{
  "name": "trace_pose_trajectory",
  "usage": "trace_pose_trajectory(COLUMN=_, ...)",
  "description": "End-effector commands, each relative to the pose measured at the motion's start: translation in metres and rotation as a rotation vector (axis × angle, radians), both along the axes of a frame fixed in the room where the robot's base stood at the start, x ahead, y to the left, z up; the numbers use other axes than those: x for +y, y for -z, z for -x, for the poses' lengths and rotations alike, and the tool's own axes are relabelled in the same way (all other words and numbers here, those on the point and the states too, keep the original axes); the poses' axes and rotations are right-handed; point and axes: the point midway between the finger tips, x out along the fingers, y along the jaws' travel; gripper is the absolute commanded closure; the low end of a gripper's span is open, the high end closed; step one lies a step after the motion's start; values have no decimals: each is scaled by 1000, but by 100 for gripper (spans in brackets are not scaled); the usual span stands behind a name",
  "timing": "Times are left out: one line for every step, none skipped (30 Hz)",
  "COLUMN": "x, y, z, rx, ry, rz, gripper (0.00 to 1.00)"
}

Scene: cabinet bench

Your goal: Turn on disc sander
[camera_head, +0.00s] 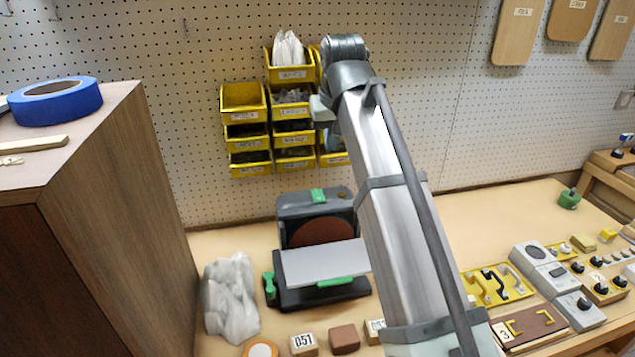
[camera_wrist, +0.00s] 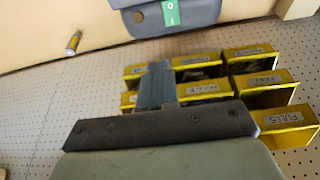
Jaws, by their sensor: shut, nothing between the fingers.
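The disc sander (camera_head: 294,209) stands on the bench at the back, left of my arm. It has a dark grey housing, a brown-red disc (camera_head: 322,231) and a light grey table (camera_head: 318,263) in front. A green switch (camera_head: 318,196) sits on top of the housing. The wrist view shows the sander (camera_wrist: 205,14) at its top edge, with the green switch (camera_wrist: 171,12) marked 0 and I. My gripper (camera_wrist: 157,70) is shut and empty, apart from the switch. In the head view my gripper (camera_head: 321,109) is partly hidden by my arm, up by the yellow bins, above the sander.
Yellow bins (camera_head: 247,97) hang on the pegboard behind my gripper. A wooden cabinet (camera_head: 120,190) with blue tape (camera_head: 55,102) stands at left. A whitish wrapped lump (camera_head: 231,298) is left of the sander. Small blocks (camera_head: 344,339) lie in front. Several boards and devices (camera_head: 543,270) are at right.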

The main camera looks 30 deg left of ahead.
Motion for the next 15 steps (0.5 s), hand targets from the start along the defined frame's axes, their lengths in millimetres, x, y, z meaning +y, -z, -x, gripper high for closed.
trace_pose_trajectory(x=5, y=-3, z=9, rx=7, ry=-12, rz=0, gripper=100)
trace_pose_trajectory(x=7, y=-4, z=12, rx=10, ry=-15, rz=0, gripper=100)
trace_pose_trajectory(x=8, y=-5, z=16, rx=13, ry=-20, rz=-1, gripper=100)
trace_pose_trajectory(x=9, y=-6, z=18, rx=16, ry=-22, rz=-1, gripper=100)
trace_pose_trajectory(x=10, y=-6, z=20, rx=17, ry=-24, rz=0, gripper=100)
trace_pose_trajectory(x=11, y=-7, z=21, rx=19, ry=-26, rz=-1, gripper=100)
trace_pose_trajectory(x=11, y=-7, z=22, rx=19, ry=-28, rz=-1, gripper=100)
trace_pose_trajectory(x=12, y=-7, z=23, rx=20, ry=-28, rz=0, gripper=100)
trace_pose_trajectory(x=12, y=-7, z=23, rx=21, ry=-28, rz=-1, gripper=100)
trace_pose_trajectory(x=12, y=-7, z=23, rx=21, ry=-28, rz=-1, gripper=100)
trace_pose_trajectory(x=12, y=-7, z=23, rx=20, ry=-28, rz=0, gripper=100)
trace_pose_trajectory(x=11, y=-7, z=23, rx=20, ry=-28, rz=0, gripper=100)
trace_pose_trajectory(x=12, y=-7, z=23, rx=20, ry=-28, rz=0, gripper=100)
trace_pose_trajectory(x=11, y=-7, z=22, rx=20, ry=-28, rz=0, gripper=100)
trace_pose_trajectory(x=11, y=-7, z=22, rx=20, ry=-28, rz=0, gripper=100)
